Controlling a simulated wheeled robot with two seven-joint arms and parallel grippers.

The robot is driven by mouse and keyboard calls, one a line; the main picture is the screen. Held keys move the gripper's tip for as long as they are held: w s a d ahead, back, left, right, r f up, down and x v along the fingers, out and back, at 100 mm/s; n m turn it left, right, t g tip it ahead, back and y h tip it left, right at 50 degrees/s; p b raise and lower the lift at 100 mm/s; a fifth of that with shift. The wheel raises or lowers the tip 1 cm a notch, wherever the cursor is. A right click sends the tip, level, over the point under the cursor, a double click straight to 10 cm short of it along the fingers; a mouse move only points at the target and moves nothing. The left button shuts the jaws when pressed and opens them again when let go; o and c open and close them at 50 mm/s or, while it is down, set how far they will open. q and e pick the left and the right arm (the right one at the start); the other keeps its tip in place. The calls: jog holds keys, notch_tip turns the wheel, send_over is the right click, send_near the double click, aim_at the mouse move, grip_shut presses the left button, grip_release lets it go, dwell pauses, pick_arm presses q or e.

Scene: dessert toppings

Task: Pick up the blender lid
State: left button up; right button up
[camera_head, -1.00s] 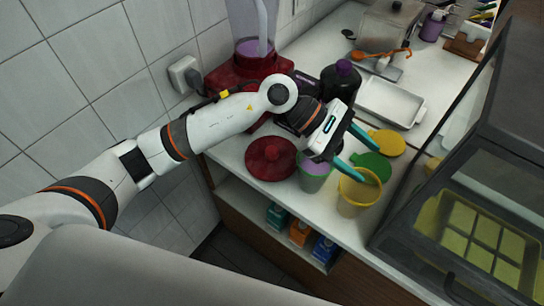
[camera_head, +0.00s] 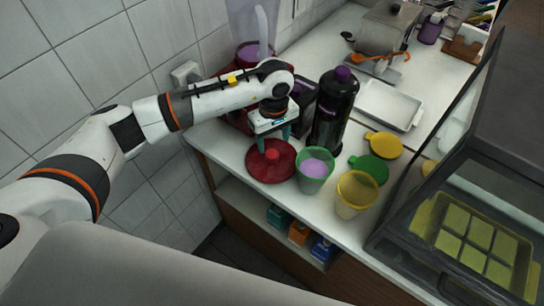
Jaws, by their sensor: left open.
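The blender lid (camera_head: 268,173) is a dark red disc with a knob, lying flat near the counter's front edge. The red blender base with its clear jug (camera_head: 254,25) stands behind it against the wall, partly hidden by my arm. My left gripper (camera_head: 275,142) points down over the lid, open, with its teal fingers on either side of the knob area. I cannot tell whether the fingertips touch the lid. My right gripper is not in view.
A green cup with purple contents (camera_head: 315,170) stands close to the lid's right, with a yellow cup (camera_head: 354,194) beyond. A tall black bottle (camera_head: 334,108) stands behind. Green (camera_head: 370,168) and yellow (camera_head: 384,145) lids lie farther right, near a white tray (camera_head: 389,104).

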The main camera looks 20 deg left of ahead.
aim_at(272, 153)
pick_arm(q)
jog(key=shift+s+f+p, duration=0.1)
jog(key=shift+f+p, duration=0.25)
notch_tip(272, 153, down, 4)
jog(key=shift+a+r+p, duration=0.15)
jog(key=shift+p, duration=0.7)
jog(key=shift+f, duration=0.45)
jog(key=c, duration=1.1)
jog(key=shift+r, duration=0.1)
